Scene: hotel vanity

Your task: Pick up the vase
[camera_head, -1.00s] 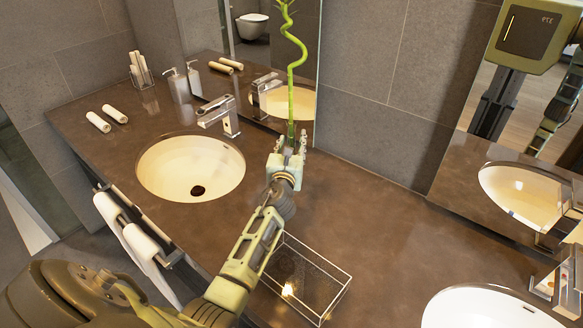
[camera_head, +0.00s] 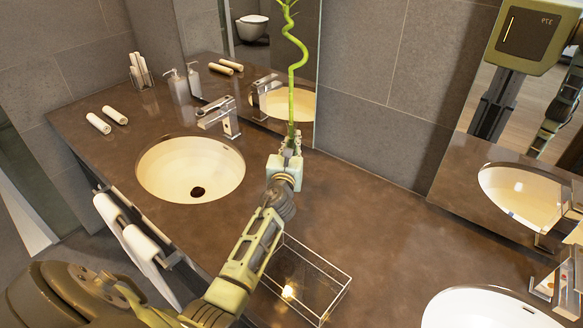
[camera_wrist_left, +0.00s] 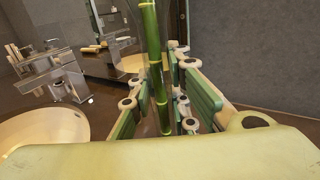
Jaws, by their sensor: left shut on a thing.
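The vase (camera_wrist_left: 154,62) looks like a clear, narrow glass holding a green bamboo stalk; its glass is hard to make out. The stalk, curled at the top, also rises in the head view (camera_head: 292,72), near the mirror edge behind the counter. My left gripper (camera_head: 291,146) reaches it from the front, low down. In the left wrist view my left gripper's fingers (camera_wrist_left: 158,92) stand on both sides of the vase, shut on it. The vase is upright, and its base is hidden behind my gripper. My right gripper is out of view.
A round sink (camera_head: 165,182) with a chrome faucet (camera_head: 219,116) lies to the left. A wire-framed tray (camera_head: 335,300) sits beside my forearm. A second sink (camera_head: 490,312) is at lower right. The brown counter (camera_head: 385,225) between is clear. Mirrors stand behind.

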